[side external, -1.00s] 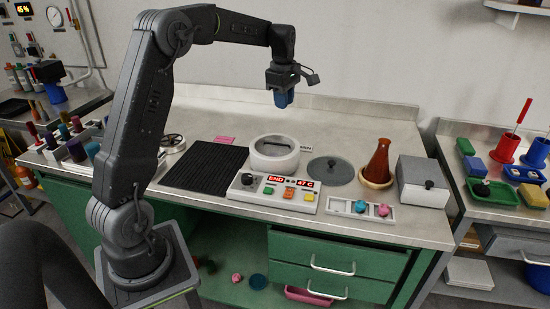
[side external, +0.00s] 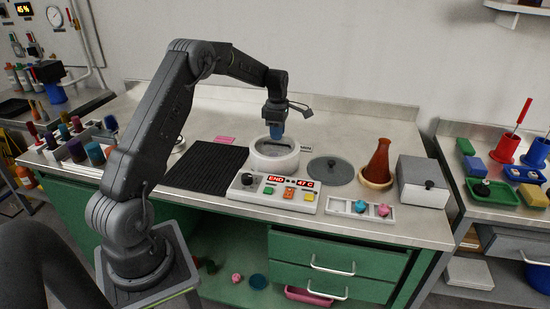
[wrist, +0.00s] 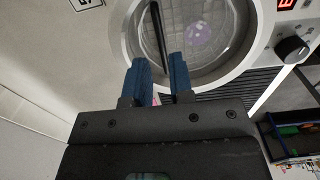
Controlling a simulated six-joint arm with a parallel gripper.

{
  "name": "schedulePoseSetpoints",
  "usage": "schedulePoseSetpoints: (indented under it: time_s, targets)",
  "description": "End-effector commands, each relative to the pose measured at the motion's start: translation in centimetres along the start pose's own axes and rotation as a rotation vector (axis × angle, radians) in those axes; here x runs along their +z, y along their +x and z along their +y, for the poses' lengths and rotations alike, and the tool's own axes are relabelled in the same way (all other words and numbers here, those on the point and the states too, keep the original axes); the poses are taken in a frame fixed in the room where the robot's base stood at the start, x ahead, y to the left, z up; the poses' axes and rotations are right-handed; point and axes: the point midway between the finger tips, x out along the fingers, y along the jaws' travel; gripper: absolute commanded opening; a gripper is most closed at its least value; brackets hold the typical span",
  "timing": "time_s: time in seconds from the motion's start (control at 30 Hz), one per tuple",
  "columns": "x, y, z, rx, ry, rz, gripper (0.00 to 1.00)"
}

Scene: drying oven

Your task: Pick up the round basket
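The white round drying oven (side external: 274,163) stands open-topped on the bench behind its control panel. In the wrist view, the round basket (wrist: 205,45) sits inside the oven's white ring, with a wire-mesh bottom. A dark handle bar (wrist: 159,32) crosses above it, and a pale purple round item (wrist: 199,32) shows in it. My gripper (wrist: 158,72) has blue fingers, open with a clear gap and nothing between them. The bar lines up with that gap. In the side view my gripper (side external: 276,134) points down just above the oven's opening. Contact with the handle cannot be told.
The control panel (side external: 278,193) reads END and 47 C. A black ribbed mat (side external: 206,165) lies left of the oven. A grey round lid (side external: 331,170), an amber flask (side external: 378,160) and a grey box (side external: 422,180) stand to the right. A white tray (side external: 362,216) lies in front.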

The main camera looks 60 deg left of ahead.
Motion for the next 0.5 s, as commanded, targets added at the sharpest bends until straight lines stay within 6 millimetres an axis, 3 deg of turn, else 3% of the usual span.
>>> schedulePoseSetpoints:
  time_s: [0.23,0.5]
  targets:
    - [-0.1,3.7,-0.3,-0.004,0.001,0.0,0.21]
    - [-0.1,4.8,-0.3,-0.001,0.001,-0.001,0.21]
